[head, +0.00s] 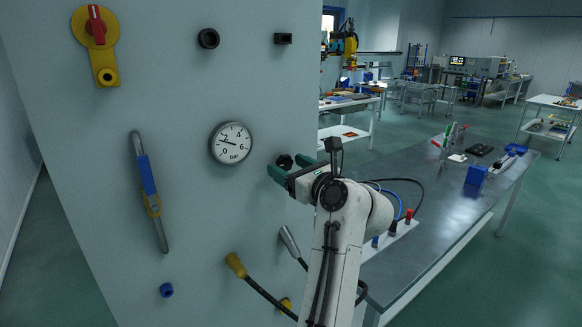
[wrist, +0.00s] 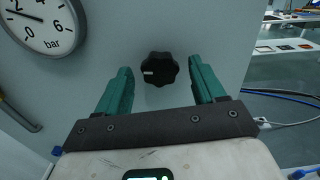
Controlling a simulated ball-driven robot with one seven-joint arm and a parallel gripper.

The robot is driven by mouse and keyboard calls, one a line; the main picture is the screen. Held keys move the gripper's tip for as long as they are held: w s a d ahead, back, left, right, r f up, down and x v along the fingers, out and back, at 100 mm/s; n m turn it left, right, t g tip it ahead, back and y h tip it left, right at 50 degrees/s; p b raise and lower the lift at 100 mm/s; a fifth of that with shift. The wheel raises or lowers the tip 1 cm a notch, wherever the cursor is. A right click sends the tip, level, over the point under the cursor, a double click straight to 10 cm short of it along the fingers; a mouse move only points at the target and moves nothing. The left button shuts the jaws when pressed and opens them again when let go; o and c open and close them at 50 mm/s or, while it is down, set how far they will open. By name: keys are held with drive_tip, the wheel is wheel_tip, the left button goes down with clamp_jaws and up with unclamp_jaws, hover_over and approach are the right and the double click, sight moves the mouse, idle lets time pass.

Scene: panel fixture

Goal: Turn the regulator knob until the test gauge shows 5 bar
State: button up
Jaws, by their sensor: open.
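The regulator knob (wrist: 160,69) is black and lobed, with a white mark pointing left in the wrist view. It also shows on the panel in the head view (head: 285,161). My gripper (wrist: 160,75) has its teal fingers apart, one on each side of the knob, with visible gaps and no clear contact. In the head view my gripper (head: 287,168) is at the panel by the knob. The round test gauge (head: 231,143) is left of the knob; its needle points up-left, between 0 and 2 bar. The gauge is partly cut off in the wrist view (wrist: 42,22).
The panel also carries a red-and-yellow rotary switch (head: 96,30), a long handle with a blue grip (head: 148,178), black fittings (head: 208,38) and a yellow-ended hose (head: 236,265). A grey workbench (head: 420,225) with cables and tools stands right of the panel.

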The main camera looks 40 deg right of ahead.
drive_tip(key=c, duration=1.1)
drive_tip(key=shift+o, duration=0.2)
drive_tip(key=shift+n, duration=0.3)
